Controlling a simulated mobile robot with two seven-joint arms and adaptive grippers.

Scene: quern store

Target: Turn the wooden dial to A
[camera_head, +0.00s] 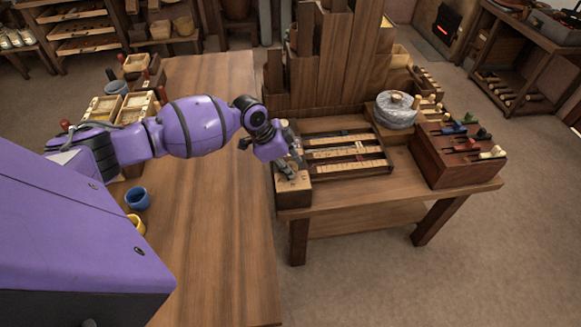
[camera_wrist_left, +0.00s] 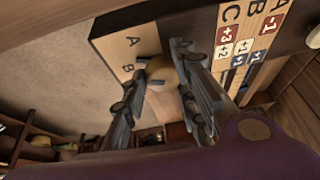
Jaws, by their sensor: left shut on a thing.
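The wooden dial (camera_wrist_left: 161,70) is a pale round knob on a light wooden plate (camera_wrist_left: 118,47) with the letters A and B beside it in the left wrist view. My left gripper (camera_wrist_left: 163,84) is shut on the dial, one finger on each side. In the head view my left gripper (camera_head: 290,166) reaches down to a block (camera_head: 292,191) at the near left corner of the small table. The fingers hide much of the dial, and I cannot tell which letter it points to. My right gripper is not in view.
A dark tray (camera_head: 388,170) with lettered and numbered strips lies beside the block. A grey round stone (camera_head: 396,112) and a dark wooden box (camera_head: 436,172) with coloured handles stand farther right.

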